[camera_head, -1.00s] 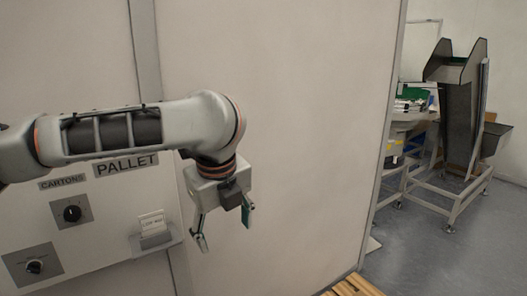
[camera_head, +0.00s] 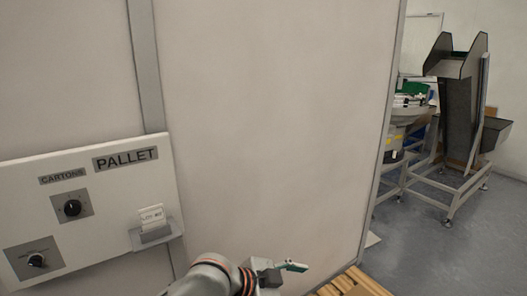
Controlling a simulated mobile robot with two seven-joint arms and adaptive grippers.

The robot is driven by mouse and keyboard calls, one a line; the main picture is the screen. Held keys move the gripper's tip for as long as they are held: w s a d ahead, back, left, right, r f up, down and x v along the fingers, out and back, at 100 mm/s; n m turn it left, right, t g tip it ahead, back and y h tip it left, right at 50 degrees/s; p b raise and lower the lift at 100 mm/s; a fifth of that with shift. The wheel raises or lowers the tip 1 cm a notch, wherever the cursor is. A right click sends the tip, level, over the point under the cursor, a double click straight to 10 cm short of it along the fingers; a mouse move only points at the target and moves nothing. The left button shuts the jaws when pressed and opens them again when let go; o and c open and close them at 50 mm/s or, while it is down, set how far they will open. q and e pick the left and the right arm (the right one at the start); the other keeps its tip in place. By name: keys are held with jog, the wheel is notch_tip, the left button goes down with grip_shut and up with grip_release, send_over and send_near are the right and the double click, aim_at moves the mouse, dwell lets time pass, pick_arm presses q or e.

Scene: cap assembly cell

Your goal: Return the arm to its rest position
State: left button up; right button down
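My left gripper (camera_head: 286,269) is low in the head view, at the bottom edge, with part of my grey arm beside it. One finger with a green pad points to the right. The other finger is not clearly visible, so the opening between them cannot be judged. No object shows in the gripper. It is apart from the control panel (camera_head: 100,225), below and to the right of it. My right gripper is not in view.
The panel carries a PALLET label (camera_head: 125,158), two black knobs and a small card holder (camera_head: 152,231). A pale wall (camera_head: 270,120) fills the middle. A wooden pallet (camera_head: 350,284) lies at the bottom. A dark hopper machine (camera_head: 462,110) stands at the right on open grey floor.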

pick_arm(q)
jog(key=s+a+f+n+t+y, duration=0.3)
jog(key=a+f+n+t, duration=0.2)
jog(key=a+f+n, duration=0.75)
jog(key=s+a+f+n+y, duration=0.1)
jog(key=s+a+f+y, duration=0.4)
jog(key=s+a+f, duration=1)
jog(key=a+f, duration=0.1)
jog(key=a, duration=0.3)
jog(key=shift+s+a+f+y, duration=0.2)
jog(key=shift+s+f+y, duration=0.1)
jog(key=shift+s, duration=0.1)
